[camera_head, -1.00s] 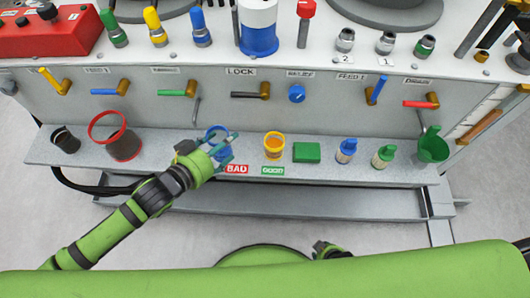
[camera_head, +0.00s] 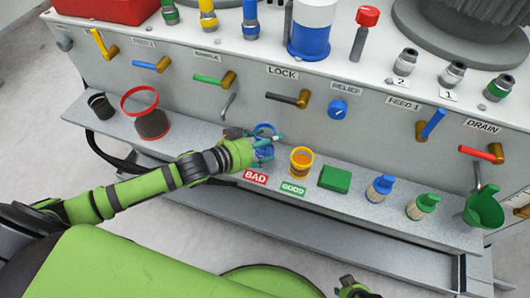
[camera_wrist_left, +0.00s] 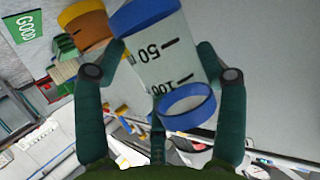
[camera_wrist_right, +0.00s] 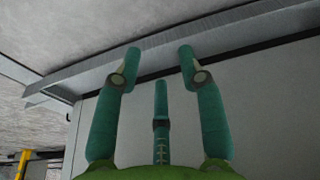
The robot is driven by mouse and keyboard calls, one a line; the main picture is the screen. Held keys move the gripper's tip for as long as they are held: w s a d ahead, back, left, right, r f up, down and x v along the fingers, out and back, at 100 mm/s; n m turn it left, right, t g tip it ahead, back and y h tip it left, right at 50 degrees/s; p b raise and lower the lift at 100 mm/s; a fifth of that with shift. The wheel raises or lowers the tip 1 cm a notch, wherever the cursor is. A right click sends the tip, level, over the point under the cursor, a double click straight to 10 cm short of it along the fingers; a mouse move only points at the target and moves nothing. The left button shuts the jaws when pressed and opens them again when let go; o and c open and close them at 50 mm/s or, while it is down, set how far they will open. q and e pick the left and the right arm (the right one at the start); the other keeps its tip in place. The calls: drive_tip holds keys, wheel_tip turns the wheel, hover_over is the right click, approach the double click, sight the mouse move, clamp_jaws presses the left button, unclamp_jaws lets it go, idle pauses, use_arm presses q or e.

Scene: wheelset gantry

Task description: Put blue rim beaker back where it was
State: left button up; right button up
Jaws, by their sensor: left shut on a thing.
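The blue rim beaker (camera_head: 264,147) is at the shelf, behind the BAD label (camera_head: 256,177). In the left wrist view the beaker (camera_wrist_left: 160,58) is clear with 50 and 100 marks and blue bands at both ends. My left gripper (camera_head: 250,147) is shut on the beaker, with fingers on both sides of it. Whether its base touches the shelf is hard to tell. My right gripper (camera_wrist_right: 158,58) is open and empty, low in front of the bench; only a bit of it shows at the bottom of the head view.
On the shelf (camera_head: 225,180) stand a yellow-rim beaker (camera_head: 301,161) with orange contents, a green block (camera_head: 335,178), blue (camera_head: 380,188) and green (camera_head: 423,206) bottles, a green scoop-like cup (camera_head: 484,210), a red-rim container (camera_head: 150,120) and a dark cup (camera_head: 101,105). Valve levers project above.

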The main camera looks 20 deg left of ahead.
sight(258, 154)
use_arm(q)
drive_tip(key=shift+w+a+f, duration=0.25)
drive_tip(key=shift+a, duration=0.05)
drive_tip(key=shift+f, duration=0.35)
wheel_tip(258, 154, down, 3)
drive_tip(key=shift+r+b, duration=0.2)
drive_tip(key=shift+b, duration=0.5)
drive_tip(key=shift+f, duration=0.3)
use_arm(e)
drive_tip(key=shift+v, duration=0.75)
use_arm(q)
drive_tip(key=shift+f, duration=0.1)
use_arm(e)
drive_tip(key=shift+a, duration=0.1)
use_arm(q)
drive_tip(key=o, duration=1.2)
use_arm(e)
drive_tip(key=shift+w+r, duration=0.15)
